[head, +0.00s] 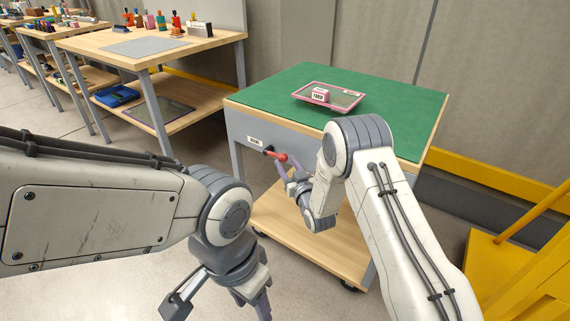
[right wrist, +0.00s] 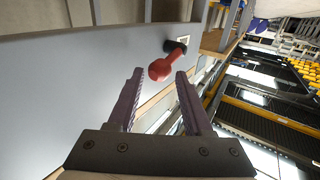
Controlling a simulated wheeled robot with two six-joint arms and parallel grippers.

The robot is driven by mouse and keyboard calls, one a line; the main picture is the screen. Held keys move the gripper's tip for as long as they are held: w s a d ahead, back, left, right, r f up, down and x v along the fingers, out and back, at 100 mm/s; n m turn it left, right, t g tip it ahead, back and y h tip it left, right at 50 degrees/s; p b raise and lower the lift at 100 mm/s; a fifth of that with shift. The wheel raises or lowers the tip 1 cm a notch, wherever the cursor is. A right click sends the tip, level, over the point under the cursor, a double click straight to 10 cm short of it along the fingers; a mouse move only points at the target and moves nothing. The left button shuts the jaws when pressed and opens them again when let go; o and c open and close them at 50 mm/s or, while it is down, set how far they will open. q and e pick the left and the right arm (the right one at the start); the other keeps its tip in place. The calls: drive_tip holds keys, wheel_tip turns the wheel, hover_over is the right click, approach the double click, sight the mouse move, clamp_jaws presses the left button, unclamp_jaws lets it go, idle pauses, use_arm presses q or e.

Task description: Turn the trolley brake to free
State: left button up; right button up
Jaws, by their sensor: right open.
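The trolley (head: 335,90) has a green top, a grey front panel and a wooden lower shelf. Its brake is a red lever (head: 276,155) on a dark pivot on the front panel, beside a small white label (head: 255,141). In the right wrist view the red lever (right wrist: 160,70) points toward me, its rounded end at the gap between the fingertips. My right gripper (right wrist: 158,77) is open around or just short of that end; I see no clear contact. My left gripper (head: 251,302) hangs low at the bottom edge, away from the trolley, its fingertips partly cut off.
A pink-rimmed tray (head: 340,103) with a small labelled block (head: 319,95) lies on the trolley top. A workbench (head: 100,42) with bottles stands at back left. A yellow frame (head: 515,255) stands at right. Floor left of the trolley is clear.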

drive_tip(key=shift+x, duration=0.85)
clamp_jaws()
idle(0.8)
